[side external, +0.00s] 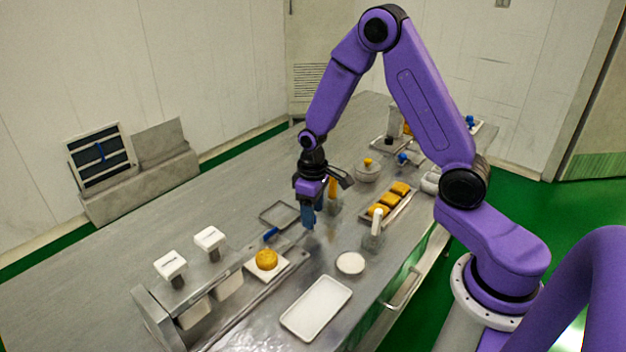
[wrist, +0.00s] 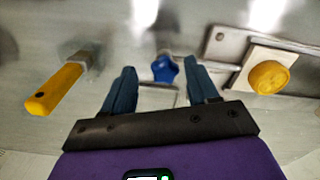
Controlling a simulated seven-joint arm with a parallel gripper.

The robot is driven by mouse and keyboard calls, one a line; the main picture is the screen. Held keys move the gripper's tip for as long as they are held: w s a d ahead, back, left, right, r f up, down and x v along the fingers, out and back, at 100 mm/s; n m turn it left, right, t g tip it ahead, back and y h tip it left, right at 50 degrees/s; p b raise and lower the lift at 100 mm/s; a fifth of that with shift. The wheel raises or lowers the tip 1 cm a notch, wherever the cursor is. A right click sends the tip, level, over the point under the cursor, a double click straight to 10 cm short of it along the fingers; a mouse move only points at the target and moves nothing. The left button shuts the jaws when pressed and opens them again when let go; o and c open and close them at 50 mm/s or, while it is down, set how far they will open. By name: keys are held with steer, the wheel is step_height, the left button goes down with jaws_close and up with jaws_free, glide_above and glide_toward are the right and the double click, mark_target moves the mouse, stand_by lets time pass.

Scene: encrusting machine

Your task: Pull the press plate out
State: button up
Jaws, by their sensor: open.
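My gripper (side external: 308,217) is open and empty, pointing down above the steel table, up and right of the blue handle in the side view. The blue handle (side external: 270,235) sits beside the metal machine; in the wrist view a blue knob (wrist: 165,69) appears between the two spread fingers of my gripper (wrist: 160,72), not gripped. I cannot tell for sure which metal part is the press plate. A round yellow piece (side external: 266,258) rests on a white square pad (side external: 282,263) at the machine; the pad also shows at right in the wrist view (wrist: 256,54).
White-topped posts (side external: 210,238) stand on the machine (side external: 155,318). A yellow-handled tool (side external: 333,188) is close behind my gripper, at left in the wrist view (wrist: 55,89). A white tray (side external: 316,308), a round white dish (side external: 350,263) and a tray of yellow pieces (side external: 403,207) lie nearby.

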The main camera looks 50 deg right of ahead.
step_height(320, 180, up, 17)
steer(key=shift+f, duration=0.2)
stand_by(0.5)
steer(key=s+a+n, duration=0.3)
steer(key=s+n, duration=0.1)
steer(key=s, duration=0.9)
steer(key=s+a+f+n, duration=0.1)
steer(key=s+a+n, duration=0.3)
steer(key=s, duration=0.9)
steer(key=shift+s+n, duration=0.4)
steer(key=shift+n, duration=0.1)
steer(key=shift+f, duration=0.1)
